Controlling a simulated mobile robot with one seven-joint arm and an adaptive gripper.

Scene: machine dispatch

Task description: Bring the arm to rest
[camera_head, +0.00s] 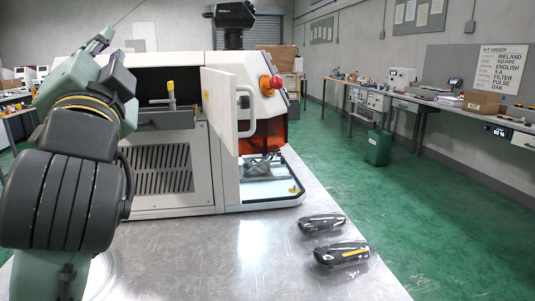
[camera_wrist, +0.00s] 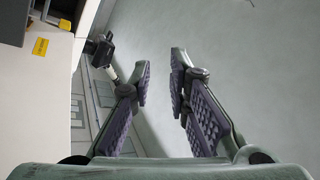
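My arm (camera_head: 75,175) is folded upright at the left of the head view, in front of the white machine (camera_head: 175,185). My gripper (camera_wrist: 158,82) shows in the wrist view with its two padded fingers apart and nothing between them. It faces a plain grey-green wall, with the machine's pale side at the left edge of that view. In the head view my gripper cannot be clearly made out.
The machine's door (camera_head: 222,105) stands open toward me. A red emergency button (camera_head: 270,83) is on its right. Two dark glossy devices (camera_head: 322,223) (camera_head: 342,253) lie on the metal table (camera_head: 240,265). The table's front middle is bare. Benches line the right wall.

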